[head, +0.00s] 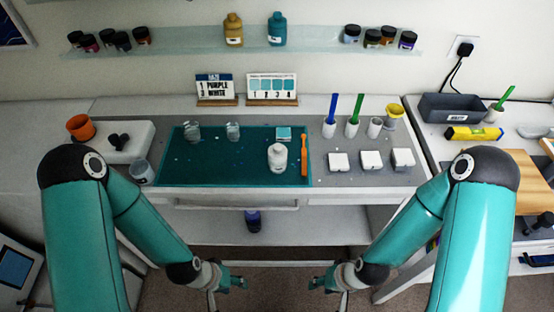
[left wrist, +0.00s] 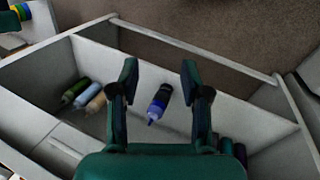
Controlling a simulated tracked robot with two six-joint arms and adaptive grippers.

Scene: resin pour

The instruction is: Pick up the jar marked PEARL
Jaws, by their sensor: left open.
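Small dark-lidded jars stand on the glass wall shelf in the head view, a left group (head: 121,40) and a right group (head: 372,38). Their labels are too small to read, so I cannot tell which is marked PEARL. My left gripper (head: 238,284) is low in front of the bench, far below the shelf. In the left wrist view it is open and empty (left wrist: 160,75), its fingers apart over a lower shelf. My right gripper (head: 320,284) is also low in front of the bench; its finger gap is unclear.
A yellow bottle (head: 233,30) and a teal bottle (head: 277,29) stand mid-shelf. The bench below holds a teal mat (head: 215,170), a white bottle (head: 278,157), cups and an orange pot (head: 81,127). A blue bottle (left wrist: 160,101) lies on the lower shelf.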

